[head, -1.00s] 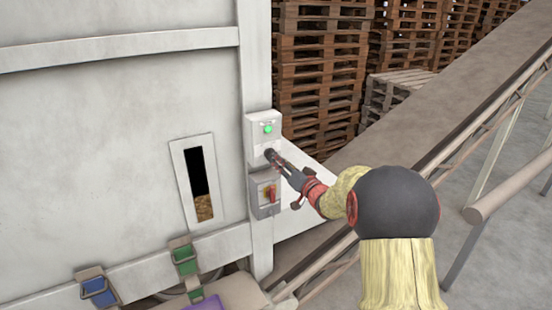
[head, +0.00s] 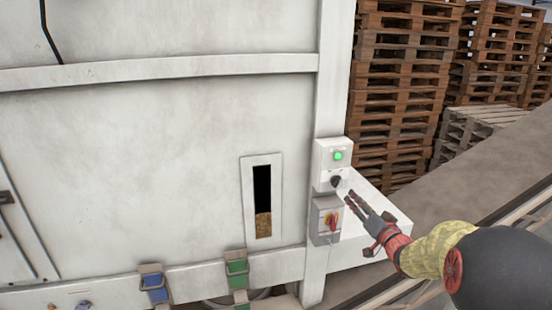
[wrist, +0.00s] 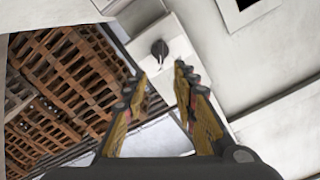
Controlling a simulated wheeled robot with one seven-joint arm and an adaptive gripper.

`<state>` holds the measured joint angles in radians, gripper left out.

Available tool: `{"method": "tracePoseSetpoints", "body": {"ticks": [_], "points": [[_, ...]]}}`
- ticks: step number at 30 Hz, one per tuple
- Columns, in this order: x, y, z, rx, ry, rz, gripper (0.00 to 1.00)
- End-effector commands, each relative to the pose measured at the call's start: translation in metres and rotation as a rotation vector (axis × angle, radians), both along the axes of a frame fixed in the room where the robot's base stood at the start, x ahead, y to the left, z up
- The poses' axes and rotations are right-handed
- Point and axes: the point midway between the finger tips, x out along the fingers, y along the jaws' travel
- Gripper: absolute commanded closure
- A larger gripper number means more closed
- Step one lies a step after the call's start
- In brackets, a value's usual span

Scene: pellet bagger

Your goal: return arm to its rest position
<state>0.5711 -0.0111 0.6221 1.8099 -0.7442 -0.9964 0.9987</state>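My gripper (head: 352,200) is in front of the white control box on the machine's post, just right of and below a black knob (head: 336,181). In the wrist view my gripper (wrist: 160,72) has its two fingers apart with nothing between them. The black knob (wrist: 159,48) shows beyond the fingertips, with a visible gap. My arm (head: 430,250) reaches in from the lower right of the head view.
A green lit button (head: 338,155) is above the knob, and a red switch (head: 331,221) on a grey box is below it. A sloping conveyor (head: 450,190) runs at the right. Stacked pallets (head: 400,90) stand behind. Blue (head: 155,288) and green (head: 237,268) clamps are low on the machine.

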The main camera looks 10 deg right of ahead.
Motion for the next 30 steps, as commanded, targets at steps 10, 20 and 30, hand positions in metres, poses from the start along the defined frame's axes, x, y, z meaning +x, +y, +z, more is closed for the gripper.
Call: {"method": "tracePoseSetpoints", "body": {"ticks": [10, 20, 30], "points": [[-0.035, -0.054, -0.103, -0.223, 0.391, -0.191, 0.72], [-0.167, -0.037, -0.18, -0.359, 0.95, -0.261, 0.72], [-0.315, 0.106, -0.226, -0.386, 1.281, -0.003, 0.72]]}}
